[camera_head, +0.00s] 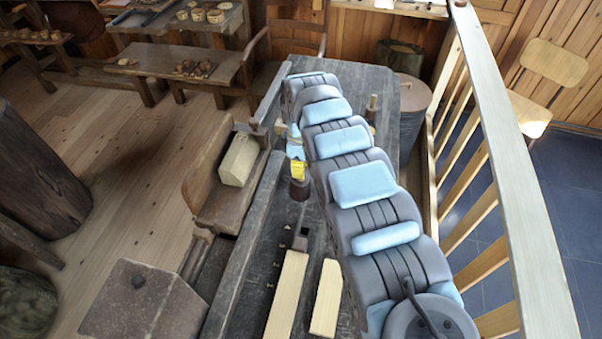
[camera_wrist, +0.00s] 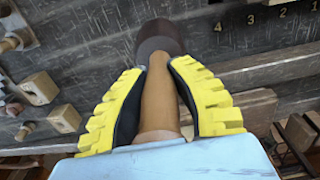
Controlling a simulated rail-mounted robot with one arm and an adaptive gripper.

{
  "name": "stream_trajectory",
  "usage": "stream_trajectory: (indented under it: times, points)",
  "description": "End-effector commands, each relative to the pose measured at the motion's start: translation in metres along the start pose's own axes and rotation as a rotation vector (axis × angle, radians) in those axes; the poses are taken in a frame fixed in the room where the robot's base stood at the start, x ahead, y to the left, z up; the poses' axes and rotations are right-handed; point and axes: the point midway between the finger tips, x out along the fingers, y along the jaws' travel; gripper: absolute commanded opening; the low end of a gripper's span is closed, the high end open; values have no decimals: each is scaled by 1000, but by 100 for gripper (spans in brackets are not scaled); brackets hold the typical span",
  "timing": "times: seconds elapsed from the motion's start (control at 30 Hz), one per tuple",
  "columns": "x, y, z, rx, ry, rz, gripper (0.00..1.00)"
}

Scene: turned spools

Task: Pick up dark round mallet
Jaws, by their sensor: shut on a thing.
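The dark round mallet (camera_wrist: 160,37) has a dark brown rounded head and a lighter brown wooden handle (camera_wrist: 158,100). In the wrist view my gripper (camera_wrist: 157,68) has its yellow-and-black fingers on both sides of the handle, shut on it, with the head beyond the fingertips. In the head view the mallet's dark head (camera_head: 300,190) hangs below my yellow gripper fingers (camera_head: 298,170), over the grey workbench. My arm hides part of the bench. I cannot tell whether the head touches the bench.
The grey workbench (camera_head: 262,235) carries pale wooden blocks (camera_head: 288,295) and (camera_head: 326,298) at the front. In the wrist view, wooden pegs and knobs (camera_wrist: 40,84) stand at the left. Painted numbers (camera_wrist: 250,18) mark the surface at top right. A wooden railing (camera_head: 510,170) runs along the right.

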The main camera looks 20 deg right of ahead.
Motion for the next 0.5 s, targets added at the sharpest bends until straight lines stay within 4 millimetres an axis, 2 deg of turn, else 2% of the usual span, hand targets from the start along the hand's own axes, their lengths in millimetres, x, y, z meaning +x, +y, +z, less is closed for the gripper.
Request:
stream_trajectory:
  times: [0.5]
  points:
    - [-46, -37, 8, 1, -3, 1, 0]
